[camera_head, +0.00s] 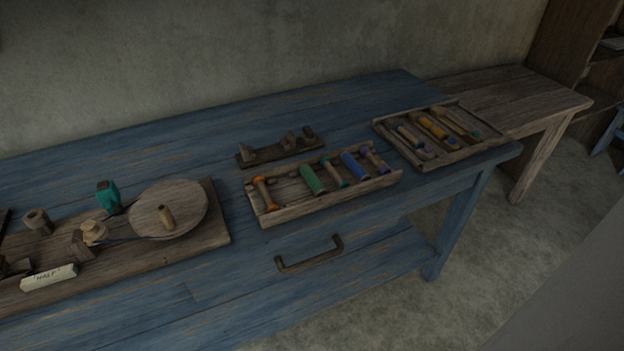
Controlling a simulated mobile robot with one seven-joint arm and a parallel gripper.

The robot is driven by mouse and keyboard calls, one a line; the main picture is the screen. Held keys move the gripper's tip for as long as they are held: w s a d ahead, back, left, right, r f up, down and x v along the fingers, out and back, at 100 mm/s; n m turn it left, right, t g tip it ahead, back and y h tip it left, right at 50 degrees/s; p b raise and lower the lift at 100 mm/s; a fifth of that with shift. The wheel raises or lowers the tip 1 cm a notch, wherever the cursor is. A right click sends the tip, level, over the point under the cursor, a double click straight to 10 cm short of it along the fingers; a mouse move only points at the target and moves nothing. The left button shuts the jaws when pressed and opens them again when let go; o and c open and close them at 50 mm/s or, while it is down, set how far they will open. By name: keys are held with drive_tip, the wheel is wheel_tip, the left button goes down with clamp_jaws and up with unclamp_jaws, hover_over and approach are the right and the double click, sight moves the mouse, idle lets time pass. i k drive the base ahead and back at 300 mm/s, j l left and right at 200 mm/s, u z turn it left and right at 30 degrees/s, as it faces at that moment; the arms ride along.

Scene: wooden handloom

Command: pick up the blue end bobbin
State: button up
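A wooden tray (315,207) on the blue table holds a row of bobbins. At its right end lies a slim blue-violet bobbin (376,158) with wooden ends. Just left of it is a thicker blue bobbin (355,167). Further left are a teal bobbin (333,174), a green one (312,180) and an orange one (265,194). A second wooden tray (447,158) to the right holds a blue bobbin (410,138), a yellow one (433,128) and others. I cannot tell for certain which blue bobbin is the end one. My gripper is not in view.
A wooden rack (280,149) stands behind the first tray. A winder board (215,233) with a round disc (183,207) and a paper label (48,277) is at left. A wooden bench (500,98) adjoins at right.

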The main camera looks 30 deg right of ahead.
sight(399, 127)
drive_tip(key=z, duration=1.4)
drive_tip(key=i+l+u, duration=0.1)
drive_tip(key=l, duration=0.25)
drive_tip(key=i+l+u, duration=0.1)
drive_tip(key=l, duration=0.25)
drive_tip(key=i+l+u, duration=0.1)
drive_tip(key=i+l, duration=0.15)
drive_tip(key=l, duration=0.15)
drive_tip(key=i+l+u, duration=0.1)
drive_tip(key=l, duration=0.25)
drive_tip(key=i+l+u, duration=0.1)
drive_tip(key=l, duration=0.3)
drive_tip(key=i+l+u, duration=0.1)
drive_tip(key=l, duration=0.3)
drive_tip(key=i, duration=0.5)
